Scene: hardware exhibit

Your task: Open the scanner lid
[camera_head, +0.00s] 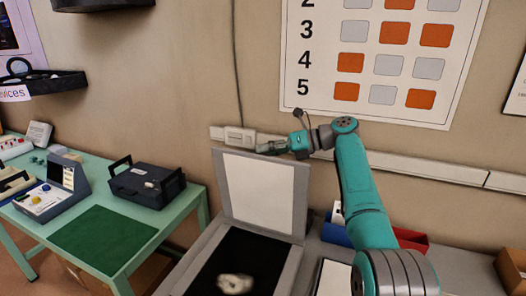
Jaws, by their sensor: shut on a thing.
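The scanner lid (262,192) stands raised, close to upright, at the back of the scanner. It is a grey panel with a white inner face turned toward me. The scanner base (285,275) has a dark bed, which is uncovered. A small pale rounded object (235,284) lies on the bed; I cannot tell what it is. My gripper (266,148) is at the lid's top edge, reaching in from the right, and is shut on the lid. The fingertips are small here, so the exact contact is hard to see.
A green table (170,213) on the left holds a dark case (147,184), a green mat (104,240) and a grey device (52,190). Blue and red bins (334,232) stand right of the scanner. The wall with a trunking strip (430,168) is close behind the lid.

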